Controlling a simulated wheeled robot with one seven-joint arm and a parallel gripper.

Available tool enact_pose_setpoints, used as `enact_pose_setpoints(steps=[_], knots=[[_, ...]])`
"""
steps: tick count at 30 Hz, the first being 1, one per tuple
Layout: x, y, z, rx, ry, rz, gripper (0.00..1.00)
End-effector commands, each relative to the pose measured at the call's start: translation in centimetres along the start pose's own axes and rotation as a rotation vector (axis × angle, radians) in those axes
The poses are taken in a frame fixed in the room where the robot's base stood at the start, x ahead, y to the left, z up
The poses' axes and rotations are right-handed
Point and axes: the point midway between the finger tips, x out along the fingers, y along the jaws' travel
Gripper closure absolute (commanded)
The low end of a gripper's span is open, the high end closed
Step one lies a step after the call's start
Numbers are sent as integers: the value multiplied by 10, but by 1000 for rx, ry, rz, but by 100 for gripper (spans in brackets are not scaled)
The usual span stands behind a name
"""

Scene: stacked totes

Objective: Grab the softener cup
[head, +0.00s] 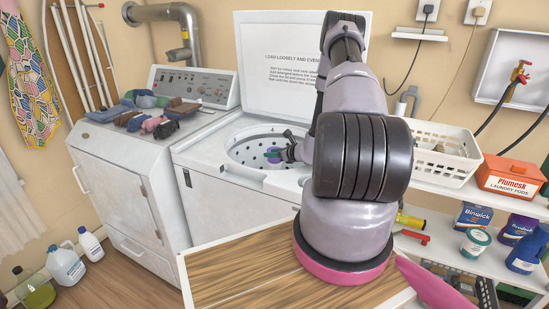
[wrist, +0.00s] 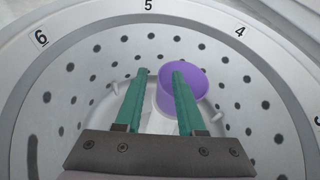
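The purple softener cup (wrist: 193,82) shows in the wrist view inside the washer drum, its open mouth partly facing the camera. My gripper (wrist: 160,73) has two teal fingers, spread apart, pointing into the drum. The right finger crosses in front of the cup and hides part of it. The left finger is clear of the cup to its left. I cannot tell whether the right finger touches the cup or reaches over its rim. In the head view my gripper (head: 273,156) is down in the drum opening, with a small purple patch beside the fingers.
The perforated drum wall (wrist: 85,75) and numbered rim (wrist: 95,20) surround my gripper. The raised washer lid (head: 290,85) stands behind my arm. A white basket (head: 437,160) and shelf goods are at right.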

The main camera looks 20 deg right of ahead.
Motion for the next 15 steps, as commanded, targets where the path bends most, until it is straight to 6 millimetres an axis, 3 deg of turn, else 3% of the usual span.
enact_pose_setpoints(steps=[1,3,15], knots=[[0,0,0,0,0,0,73],[0,0,0,0,0,0,100],[-1,0,-1,0,2,0,100]])
